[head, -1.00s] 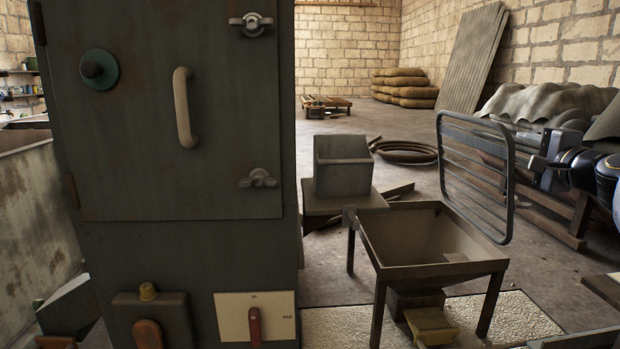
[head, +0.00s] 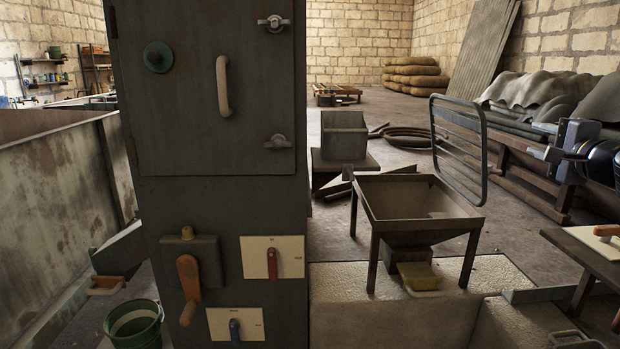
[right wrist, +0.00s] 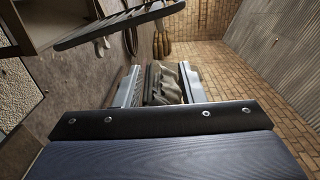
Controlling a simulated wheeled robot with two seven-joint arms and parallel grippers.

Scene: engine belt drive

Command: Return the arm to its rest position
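My right gripper (head: 540,152) is at the right edge of the head view, its arm coming in from the right. In the right wrist view (right wrist: 160,72) its two fingers stand apart with nothing held between them. The barred grille (head: 460,150) stands upright to the left of the gripper, at the right side of the hopper (head: 420,205). The grille also shows at the upper left of the right wrist view (right wrist: 120,25); the fingers look clear of it. My left gripper is not in view.
A tall dark green cabinet (head: 205,120) with a red lever (head: 272,263) and a blue lever (head: 235,329) fills the left middle. A green bucket (head: 134,325) stands at lower left. A table (head: 585,245) is at the right. Floor behind the hopper is mostly open.

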